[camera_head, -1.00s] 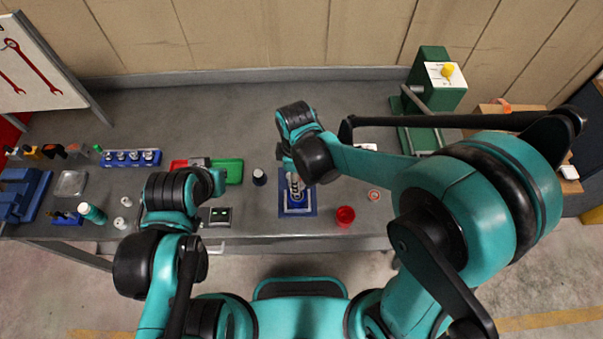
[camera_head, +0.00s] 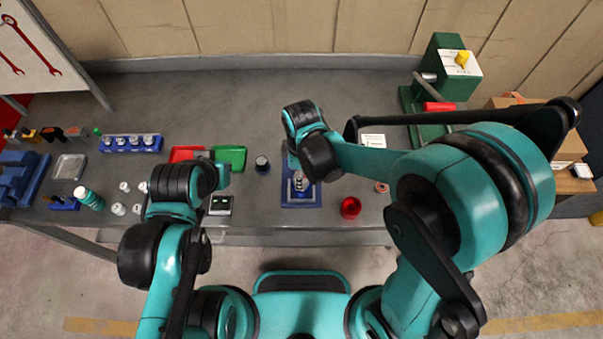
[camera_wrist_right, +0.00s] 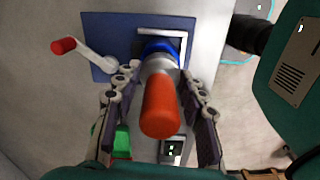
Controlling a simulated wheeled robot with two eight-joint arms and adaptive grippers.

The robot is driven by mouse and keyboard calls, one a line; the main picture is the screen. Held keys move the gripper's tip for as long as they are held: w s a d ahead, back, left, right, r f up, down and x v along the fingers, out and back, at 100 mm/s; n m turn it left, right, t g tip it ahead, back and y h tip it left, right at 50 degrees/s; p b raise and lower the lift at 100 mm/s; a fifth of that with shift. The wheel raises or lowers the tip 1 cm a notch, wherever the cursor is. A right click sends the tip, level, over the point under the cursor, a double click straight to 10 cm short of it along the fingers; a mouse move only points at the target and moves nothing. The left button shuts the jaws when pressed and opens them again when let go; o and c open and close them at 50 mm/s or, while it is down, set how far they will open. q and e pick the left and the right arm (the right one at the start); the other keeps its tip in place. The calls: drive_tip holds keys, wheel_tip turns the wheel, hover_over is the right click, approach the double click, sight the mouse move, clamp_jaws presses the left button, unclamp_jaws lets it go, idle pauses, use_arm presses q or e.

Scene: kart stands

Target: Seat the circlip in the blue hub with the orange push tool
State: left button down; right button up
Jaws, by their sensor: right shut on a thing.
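The orange push tool (camera_wrist_right: 160,105) is upright in my right gripper (camera_wrist_right: 160,76) in the right wrist view. The gripper's two fingers are shut on it from both sides. The tool's grey lower part meets or sits just above the blue hub (camera_wrist_right: 160,46); I cannot tell if they touch. The hub stands in a grey frame on a blue plate (camera_wrist_right: 100,35), which also shows in the head view (camera_head: 313,198). The circlip is hidden beneath the tool. My left gripper (camera_head: 222,176) is left of the plate, its fingers too small to judge.
A crank with a red knob (camera_wrist_right: 64,46) is beside the hub. A red cup (camera_head: 350,207) stands right of the plate, a dark cup (camera_head: 262,164) to its left. Green (camera_head: 230,156) and red trays lie further left. A green press (camera_head: 440,85) stands at the back right.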

drive_tip(key=shift+f+b, duration=0.55)
drive_tip(key=shift+b, duration=0.05)
idle(1.7)
drive_tip(key=shift+r+p, duration=2.7)
drive_tip(key=shift+r, duration=0.9)
drive_tip(key=shift+f, duration=0.1)
